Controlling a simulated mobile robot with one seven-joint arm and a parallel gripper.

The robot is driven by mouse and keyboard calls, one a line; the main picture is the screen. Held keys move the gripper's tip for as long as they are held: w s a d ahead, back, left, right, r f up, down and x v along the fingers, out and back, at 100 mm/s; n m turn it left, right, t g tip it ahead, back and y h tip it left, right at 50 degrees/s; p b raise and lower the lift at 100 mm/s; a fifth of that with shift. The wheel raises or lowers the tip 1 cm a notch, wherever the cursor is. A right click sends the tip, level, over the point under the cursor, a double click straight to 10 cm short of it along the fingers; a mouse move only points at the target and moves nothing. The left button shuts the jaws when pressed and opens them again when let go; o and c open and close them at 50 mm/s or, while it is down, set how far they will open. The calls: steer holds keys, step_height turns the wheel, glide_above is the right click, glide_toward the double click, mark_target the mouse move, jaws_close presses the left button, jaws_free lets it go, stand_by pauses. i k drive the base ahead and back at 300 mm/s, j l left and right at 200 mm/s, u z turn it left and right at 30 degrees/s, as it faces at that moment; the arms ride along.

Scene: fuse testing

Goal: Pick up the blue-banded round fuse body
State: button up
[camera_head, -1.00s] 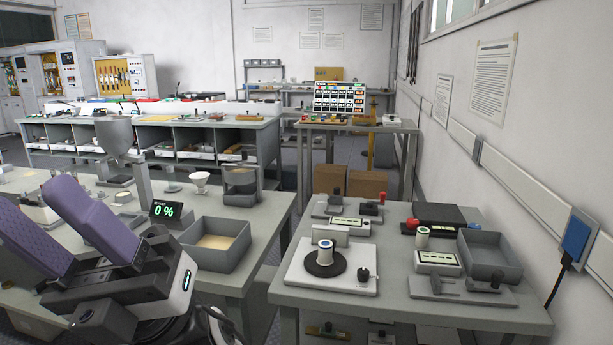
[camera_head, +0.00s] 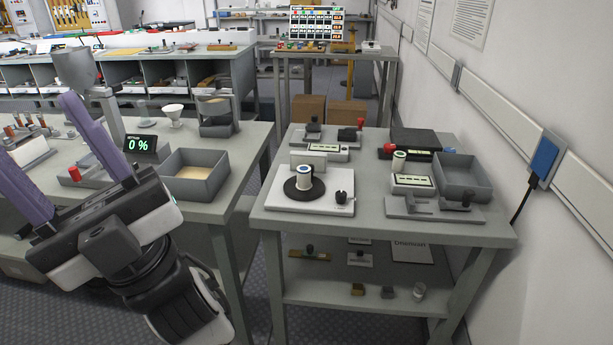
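A white round fuse body with a blue band at its top (camera_head: 304,178) stands upright on a black disc (camera_head: 290,190). The disc is on a white plate-like device (camera_head: 328,209) on the right table. A similar white cylinder with a greenish top (camera_head: 399,162) stands on a small device with a display, farther right. My gripper (camera_head: 38,125) is at the left of the view, with two purple fingers spread apart and nothing visible between them. It is well left of the blue-banded body and in front of the left table.
A grey open bin (camera_head: 462,176) and a black box with a red knob (camera_head: 414,140) are at the right table's back right. The left table holds a tray (camera_head: 195,174), a funnel (camera_head: 173,114) and a 0 % display (camera_head: 141,144). A gap separates the tables.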

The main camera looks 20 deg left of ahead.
mark_target(304, 171)
steer(key=i+j+u, duration=0.15)
steer(key=j, duration=0.35)
steer(key=i+j+u, duration=0.15)
steer(key=i+j, duration=0.25)
steer(key=i+j+u, duration=0.15)
steer(key=i+j, duration=0.15)
steer(key=j, duration=0.2)
